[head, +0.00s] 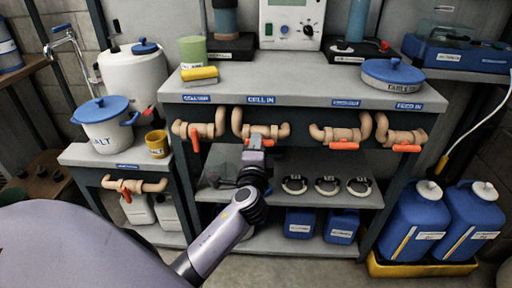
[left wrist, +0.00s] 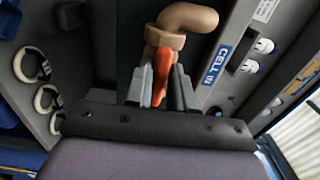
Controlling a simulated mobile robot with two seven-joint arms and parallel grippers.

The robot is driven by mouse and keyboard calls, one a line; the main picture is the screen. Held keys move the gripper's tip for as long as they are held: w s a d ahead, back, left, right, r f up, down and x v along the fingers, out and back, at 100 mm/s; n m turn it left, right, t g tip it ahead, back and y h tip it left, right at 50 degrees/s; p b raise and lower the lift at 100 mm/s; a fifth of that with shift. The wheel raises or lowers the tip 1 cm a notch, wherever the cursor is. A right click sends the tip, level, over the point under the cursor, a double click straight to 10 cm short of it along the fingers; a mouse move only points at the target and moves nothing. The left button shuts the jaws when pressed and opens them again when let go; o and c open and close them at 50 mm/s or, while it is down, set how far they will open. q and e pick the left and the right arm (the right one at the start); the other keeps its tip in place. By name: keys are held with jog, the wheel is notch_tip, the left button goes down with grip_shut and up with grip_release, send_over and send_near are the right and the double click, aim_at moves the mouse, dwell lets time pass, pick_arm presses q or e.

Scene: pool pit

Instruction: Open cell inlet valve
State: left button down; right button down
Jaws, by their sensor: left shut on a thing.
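The cell inlet valve (head: 280,131) is a tan pipe fitting under the blue "CELL IN" label (head: 261,100) on the bench's front edge. Its orange handle (head: 268,143) is mostly hidden behind my left gripper (head: 256,143) in the head view. In the left wrist view, the handle (left wrist: 163,72) stands between the two grey fingers of my left gripper (left wrist: 160,92), which is shut on it. The valve's bent tan pipe (left wrist: 188,17) and the "CELL IN" label (left wrist: 216,66) show beyond. My right gripper is not in view.
Similar valves sit beside it: one at left (head: 202,131), two at right (head: 342,134) (head: 402,137), and one lower left (head: 135,185). The shelf below holds black-and-white rings (head: 327,186). Blue jugs (head: 415,222) stand in a yellow tray (head: 420,268) at right.

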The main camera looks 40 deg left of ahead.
pick_arm(q)
jog(key=shift+f, duration=0.1)
jog(key=c, duration=1.1)
grip_release()
jog(key=v, duration=0.7)
jog(key=shift+s, duration=0.15)
